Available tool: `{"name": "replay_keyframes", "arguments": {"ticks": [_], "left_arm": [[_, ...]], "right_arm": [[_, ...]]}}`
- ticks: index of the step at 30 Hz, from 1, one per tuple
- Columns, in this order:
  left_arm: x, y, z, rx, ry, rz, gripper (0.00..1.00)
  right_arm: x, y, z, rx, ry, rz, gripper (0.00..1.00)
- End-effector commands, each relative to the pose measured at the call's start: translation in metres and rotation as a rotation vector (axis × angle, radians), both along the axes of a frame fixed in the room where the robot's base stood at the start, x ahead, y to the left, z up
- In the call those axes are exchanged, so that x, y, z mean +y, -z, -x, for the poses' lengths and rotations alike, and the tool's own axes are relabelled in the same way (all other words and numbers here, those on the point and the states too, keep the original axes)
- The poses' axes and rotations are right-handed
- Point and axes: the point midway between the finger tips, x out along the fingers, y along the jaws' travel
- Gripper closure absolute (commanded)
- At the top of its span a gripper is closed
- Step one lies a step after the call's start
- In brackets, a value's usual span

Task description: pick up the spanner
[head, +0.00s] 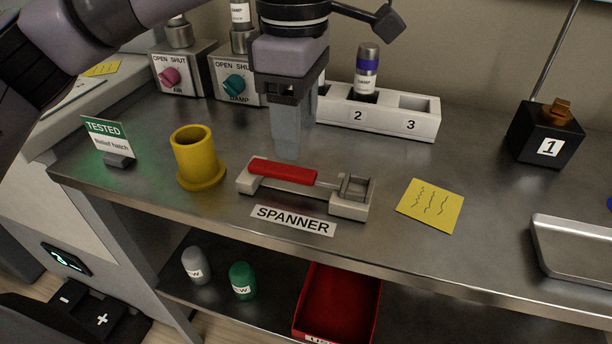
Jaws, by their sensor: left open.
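The spanner (284,172) has a red handle and a grey metal head at its right end. It lies across a pale two-ended rest (349,207) on the metal bench, behind a label (293,220) reading SPANNER. My left gripper (287,148) points down just behind and above the red handle. It is open, and nothing shows between its fingers. The fingers overlap in this view, so the gap between them is hard to see. My right gripper is not in view.
A yellow flanged cup (198,160) stands left of the rest, with a TESTED sign (109,141) beyond. A numbered vial rack (391,121) stands behind. A yellow note (430,205), a black box (545,134) and a tray (575,250) lie right. A red bin (337,305) sits below.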

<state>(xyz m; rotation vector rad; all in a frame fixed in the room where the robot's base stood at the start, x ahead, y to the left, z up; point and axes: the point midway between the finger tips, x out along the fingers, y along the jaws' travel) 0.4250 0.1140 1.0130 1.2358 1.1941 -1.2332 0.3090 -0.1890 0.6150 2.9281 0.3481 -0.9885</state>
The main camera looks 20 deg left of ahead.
Motion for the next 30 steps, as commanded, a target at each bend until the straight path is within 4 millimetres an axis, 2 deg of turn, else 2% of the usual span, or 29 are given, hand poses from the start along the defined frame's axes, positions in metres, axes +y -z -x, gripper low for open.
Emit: {"name": "replay_keyframes", "arguments": {"ticks": [9, 12, 20, 25, 26, 30], "left_arm": [[-0.002, 0.045, 0.001, 0.002, -0.001, 0.0, 0.45], [-0.003, 0.054, 0.002, 0.002, 0.0, 0.001, 0.45], [-0.003, 0.057, 0.001, 0.0, -0.001, 0.002, 0.45], [-0.003, 0.057, 0.001, 0.0, -0.001, 0.002, 0.97], [-0.003, 0.057, 0.001, 0.0, -0.001, 0.002, 1.0], [-0.003, 0.056, 0.001, -0.001, -0.001, 0.003, 1.0]], "right_arm": [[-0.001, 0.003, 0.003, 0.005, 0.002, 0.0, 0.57], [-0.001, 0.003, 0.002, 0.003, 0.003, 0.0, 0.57], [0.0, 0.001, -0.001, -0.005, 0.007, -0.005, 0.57], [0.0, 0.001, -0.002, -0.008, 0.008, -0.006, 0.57], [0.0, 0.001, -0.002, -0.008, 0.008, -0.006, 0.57], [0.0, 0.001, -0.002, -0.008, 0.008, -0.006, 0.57]]}}
